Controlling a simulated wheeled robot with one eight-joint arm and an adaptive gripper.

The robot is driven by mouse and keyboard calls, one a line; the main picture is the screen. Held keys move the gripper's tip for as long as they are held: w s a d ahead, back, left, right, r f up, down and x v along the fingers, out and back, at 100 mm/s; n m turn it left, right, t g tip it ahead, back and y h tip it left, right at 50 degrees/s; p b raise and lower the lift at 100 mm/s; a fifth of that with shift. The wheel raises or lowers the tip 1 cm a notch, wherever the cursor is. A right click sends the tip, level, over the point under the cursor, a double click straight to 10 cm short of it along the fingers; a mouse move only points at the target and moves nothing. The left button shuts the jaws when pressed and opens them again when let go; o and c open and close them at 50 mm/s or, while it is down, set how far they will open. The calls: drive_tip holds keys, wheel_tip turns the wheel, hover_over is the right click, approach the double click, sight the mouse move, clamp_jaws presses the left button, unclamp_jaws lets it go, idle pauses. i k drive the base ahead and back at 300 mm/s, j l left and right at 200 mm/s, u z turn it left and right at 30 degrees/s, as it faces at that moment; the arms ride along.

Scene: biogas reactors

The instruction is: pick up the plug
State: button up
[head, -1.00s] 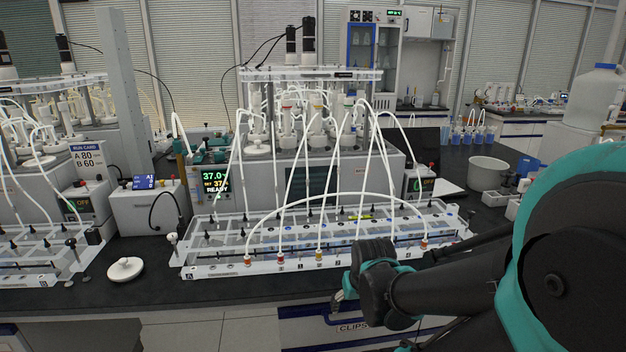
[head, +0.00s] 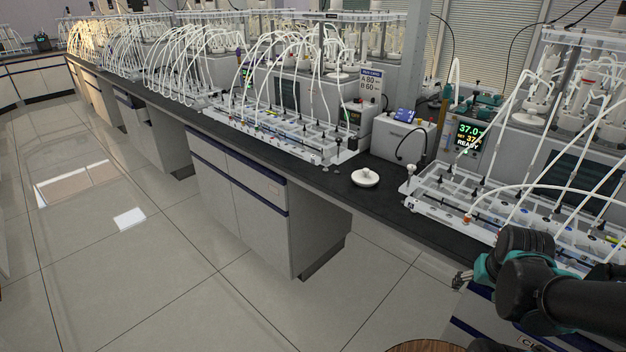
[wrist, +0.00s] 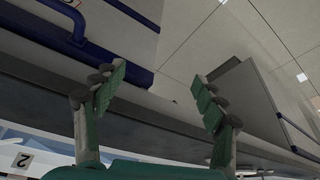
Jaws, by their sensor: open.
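A white round piece with a knob on top, which looks like the plug (head: 366,177), lies on the dark bench top (head: 395,196) in the head view. It sits in a bare stretch between two reactor racks and does not show in the wrist view. My gripper (head: 461,279) is at lower right in the head view, in front of the bench edge, to the right of the plug and apart from it. In the wrist view my gripper (wrist: 160,95) has its two green-padded fingers spread, with nothing between them.
A clear rack with tubes (head: 285,130) stands left of the plug, another (head: 480,205) right of it. A pale box (head: 403,140) stands behind it. Drawer cabinets (head: 240,205) are under the bench. The floor (head: 130,260) at left is open.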

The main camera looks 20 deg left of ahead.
sight(364, 177)
drive_tip(key=u, duration=0.7)
drive_tip(key=i+j+z, duration=0.15)
drive_tip(key=j, duration=0.2)
drive_tip(key=k, duration=0.05)
